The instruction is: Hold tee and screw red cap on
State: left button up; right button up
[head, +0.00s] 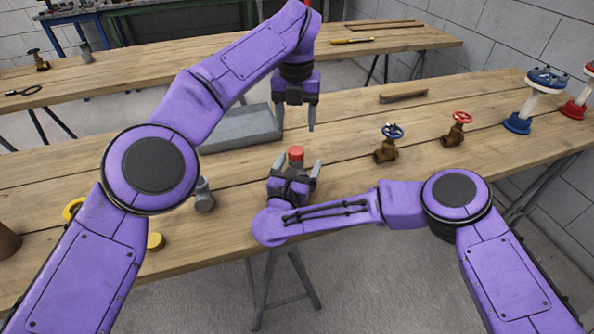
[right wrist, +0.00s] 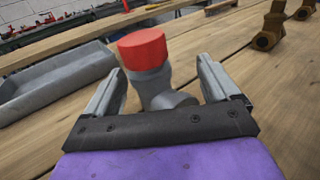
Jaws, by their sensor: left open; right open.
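The red cap (head: 296,153) sits on top of the grey tee, and both show in the right wrist view, the cap (right wrist: 143,48) above the tee (right wrist: 152,88). I cannot tell how far it is threaded. The tee stands upright on the near table. My right gripper (head: 298,166) is low at the table, open, with its fingers on either side of the tee and visible gaps. In the head view this gripper and the cap hide most of the tee. My left gripper (head: 295,117) is open and empty, pointing down above and behind the cap.
A grey tray (head: 238,128) lies left of the cap. Another grey fitting (head: 203,195) stands nearer, at left. A blue-wheeled valve (head: 388,145) and a red-wheeled valve (head: 456,130) stand to the right. Bare planks lie between cap and valves.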

jog(key=shift+w+d, duration=0.1)
jog(key=shift+w, duration=0.2)
grip_shut()
pick_arm(q)
jog(key=n, duration=0.8)
pick_arm(e)
jog(key=shift+s, duration=0.1)
pick_arm(q)
jog(key=n, duration=1.9)
pick_arm(e)
jog(key=shift+f, duration=0.1)
